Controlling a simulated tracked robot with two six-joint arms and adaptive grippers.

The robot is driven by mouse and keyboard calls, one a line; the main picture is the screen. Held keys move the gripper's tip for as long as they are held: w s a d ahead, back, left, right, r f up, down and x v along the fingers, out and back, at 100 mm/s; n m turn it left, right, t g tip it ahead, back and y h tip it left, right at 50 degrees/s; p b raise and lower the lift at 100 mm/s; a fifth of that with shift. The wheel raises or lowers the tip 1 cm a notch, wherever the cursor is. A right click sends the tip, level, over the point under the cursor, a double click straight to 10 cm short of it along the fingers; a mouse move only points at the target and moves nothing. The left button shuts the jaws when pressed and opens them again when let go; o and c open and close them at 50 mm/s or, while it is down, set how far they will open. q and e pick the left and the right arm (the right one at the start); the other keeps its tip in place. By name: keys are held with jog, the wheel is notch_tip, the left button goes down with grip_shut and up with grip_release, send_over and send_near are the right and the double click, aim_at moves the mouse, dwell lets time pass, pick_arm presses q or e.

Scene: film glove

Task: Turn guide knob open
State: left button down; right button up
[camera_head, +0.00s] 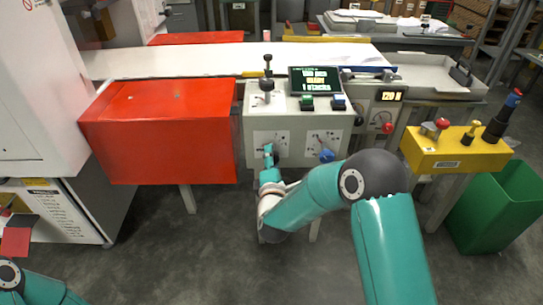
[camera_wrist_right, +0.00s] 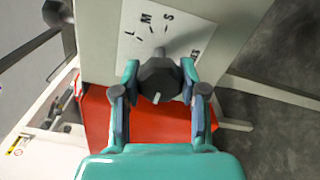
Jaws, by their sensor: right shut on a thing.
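The knob (camera_wrist_right: 160,80) is dark, with a white mark on its face, and stands out from a white dial plate (camera_wrist_right: 165,35) printed with L, M and S. My right gripper (camera_wrist_right: 158,95) has its two fingers on either side of the knob and is shut on it. In the head view my right gripper (camera_head: 269,160) reaches the left dial on the front of the grey control box (camera_head: 297,125) and hides that knob. A blue knob (camera_head: 326,155) sits on the right dial. My left arm shows at the lower left, but its gripper is out of view.
A red box (camera_head: 160,130) stands left of the control box. A black-knobbed lever (camera_head: 266,82) and a small screen (camera_head: 314,80) are on top. A yellow box (camera_head: 455,150) with levers and a green bin (camera_head: 495,205) are at the right. The floor in front is clear.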

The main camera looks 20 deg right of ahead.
jog(key=shift+a+f+n, duration=0.25)
jog(key=shift+n, duration=0.75)
jog(key=shift+f, duration=0.1)
jog(key=o, duration=1.2)
jog(key=shift+c, duration=0.2)
jog(key=shift+d, duration=0.1)
jog(key=shift+r, duration=0.2)
jog(key=v, duration=1.2)
